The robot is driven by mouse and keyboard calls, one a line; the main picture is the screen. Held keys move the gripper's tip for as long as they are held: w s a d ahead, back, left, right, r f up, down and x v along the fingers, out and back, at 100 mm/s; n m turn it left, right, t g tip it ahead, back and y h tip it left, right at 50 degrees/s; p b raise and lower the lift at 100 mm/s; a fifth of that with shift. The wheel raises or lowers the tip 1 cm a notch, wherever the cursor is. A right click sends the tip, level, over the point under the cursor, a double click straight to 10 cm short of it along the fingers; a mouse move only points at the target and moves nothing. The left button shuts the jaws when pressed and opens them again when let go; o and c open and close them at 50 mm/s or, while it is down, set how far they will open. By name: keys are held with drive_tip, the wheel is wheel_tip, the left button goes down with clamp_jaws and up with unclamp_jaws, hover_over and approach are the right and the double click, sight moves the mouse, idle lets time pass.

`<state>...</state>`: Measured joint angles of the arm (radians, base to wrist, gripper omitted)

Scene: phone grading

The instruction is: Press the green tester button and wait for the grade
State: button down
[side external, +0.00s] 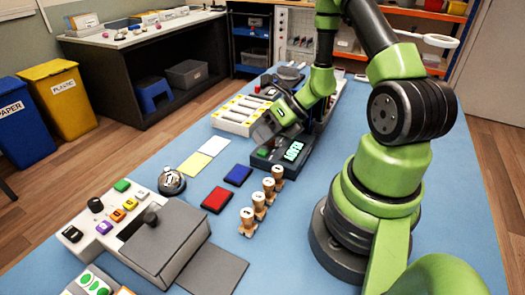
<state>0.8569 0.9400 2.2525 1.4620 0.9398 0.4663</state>
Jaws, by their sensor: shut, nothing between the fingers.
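A dark tester (268,163) lies on the blue table near the middle, with a lit green display (294,151) whose text is too small to read surely. My gripper (264,134) is shut and empty, tilted down over the far left part of the tester. I cannot tell whether its fingertips touch the tester. A separate green button (122,186) is on a white control box (75,236) at the left front.
A white slotted tray (228,127) stands close left of my gripper.

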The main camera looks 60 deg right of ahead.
sight(263, 150)
drive_tip(key=shift+f, duration=0.25)
idle(0.7)
drive_tip(key=shift+f, duration=0.2)
drive_tip(key=shift+f, duration=0.5)
idle(0.6)
drive_tip(key=shift+r, duration=0.9)
drive_tip(key=shift+r, duration=2.55)
